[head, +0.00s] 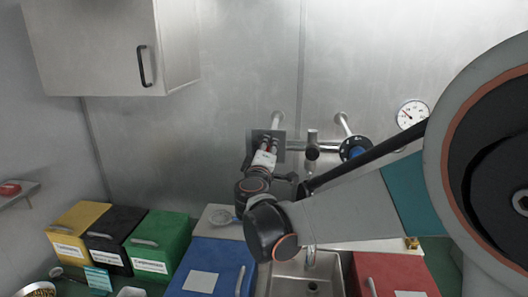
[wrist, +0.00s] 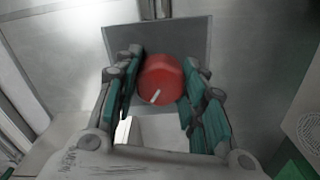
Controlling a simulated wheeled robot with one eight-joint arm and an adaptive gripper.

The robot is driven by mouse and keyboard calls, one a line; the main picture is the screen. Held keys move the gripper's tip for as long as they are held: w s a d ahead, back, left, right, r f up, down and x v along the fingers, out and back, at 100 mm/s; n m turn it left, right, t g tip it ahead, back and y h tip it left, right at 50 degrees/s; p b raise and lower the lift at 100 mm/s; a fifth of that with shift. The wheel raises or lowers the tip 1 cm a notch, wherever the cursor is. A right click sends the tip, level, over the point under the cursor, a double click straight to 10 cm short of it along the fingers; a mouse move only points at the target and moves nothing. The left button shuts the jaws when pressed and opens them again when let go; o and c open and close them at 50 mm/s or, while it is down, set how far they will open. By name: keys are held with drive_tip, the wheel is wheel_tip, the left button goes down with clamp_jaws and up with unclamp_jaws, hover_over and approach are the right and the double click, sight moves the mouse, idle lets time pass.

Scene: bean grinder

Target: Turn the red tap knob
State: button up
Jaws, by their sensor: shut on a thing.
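The red tap knob (wrist: 161,80) shows in the wrist view, round with a white pointer line toward its lower left. It sits in front of a grey square plate (wrist: 188,36) on the metal wall. My gripper (wrist: 157,88) has its teal-padded fingers on either side of the knob and is shut on it. In the head view my gripper (head: 266,150) reaches the plate at the left end of the tap, and my wrist and fingers hide the red knob there. A blue knob (head: 353,147) is at the tap's right end.
A sink (head: 284,284) lies below the tap. Yellow (head: 75,226), black (head: 118,230) and green (head: 158,235) bins stand at the left, with blue (head: 215,258) and red (head: 392,268) lids beside the sink. A cabinet (head: 95,45) and a gauge (head: 412,113) are on the wall.

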idle(0.3)
drive_tip(key=o, duration=1.1)
